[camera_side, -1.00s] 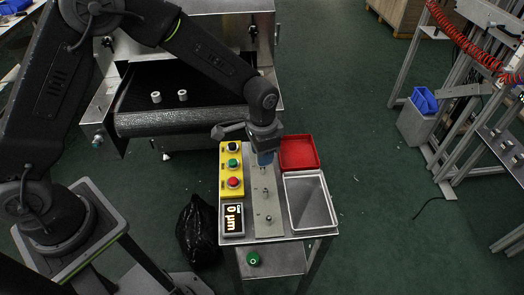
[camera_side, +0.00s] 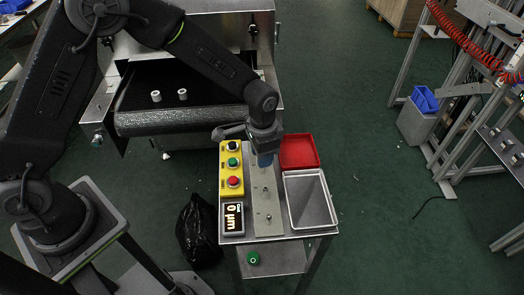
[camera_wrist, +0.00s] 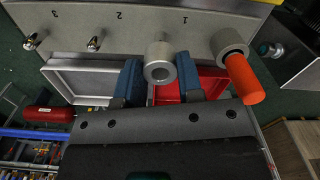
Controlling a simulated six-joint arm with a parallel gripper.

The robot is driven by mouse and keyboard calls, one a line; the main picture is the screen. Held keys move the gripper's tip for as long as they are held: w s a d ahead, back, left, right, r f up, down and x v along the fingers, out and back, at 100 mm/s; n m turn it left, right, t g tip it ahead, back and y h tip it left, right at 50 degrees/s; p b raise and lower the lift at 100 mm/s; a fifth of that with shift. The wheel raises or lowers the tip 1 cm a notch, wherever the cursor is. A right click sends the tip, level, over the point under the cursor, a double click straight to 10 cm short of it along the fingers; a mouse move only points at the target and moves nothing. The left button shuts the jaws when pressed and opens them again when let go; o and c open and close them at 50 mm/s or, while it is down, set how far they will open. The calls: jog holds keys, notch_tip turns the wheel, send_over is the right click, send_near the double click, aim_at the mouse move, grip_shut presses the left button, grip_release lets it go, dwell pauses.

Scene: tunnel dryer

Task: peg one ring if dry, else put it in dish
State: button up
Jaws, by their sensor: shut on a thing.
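My gripper (camera_wrist: 158,80) has its blue fingers shut on a grey ring (camera_wrist: 160,74). In the side view my gripper (camera_side: 265,160) is low over the far end of the peg plate (camera_side: 267,232). The held ring lines up with position 1 of the plate in the wrist view; I cannot tell whether it is around a peg. Bare pegs stand at position 2 (camera_wrist: 95,43) and position 3 (camera_wrist: 31,41). The red dish (camera_side: 316,166) looks empty. The display (camera_side: 233,217) reads 0 µm. Two light rings, one left (camera_side: 156,97) and one right (camera_side: 182,94), sit on the dark belt.
A white-rimmed tray (camera_side: 331,225) lies right of the plate, with no rings visible. A yellow button box (camera_side: 222,181) stands on the left. An orange cylinder (camera_wrist: 245,80) beside a grey round collar (camera_wrist: 229,42) is close to my right finger in the wrist view.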

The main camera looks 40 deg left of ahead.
jog(key=shift+f, duration=1.85)
jog(key=o, duration=1)
jog(key=shift+r, duration=0.1)
notch_tip(320, 180, up, 14)
jog(key=shift+f, duration=0.2)
jog(key=s+a+r+n+t, duration=0.4)
jog(key=s+a+r, duration=0.5)
jog(key=s+r, duration=0.5)
jog(key=s+a+n+t, duration=0.1)
jog(key=s+a+n, duration=0.1)
jog(key=s, duration=0.6)
jog(key=shift+a+t, duration=0.3)
jog(key=shift+a, duration=0.2)
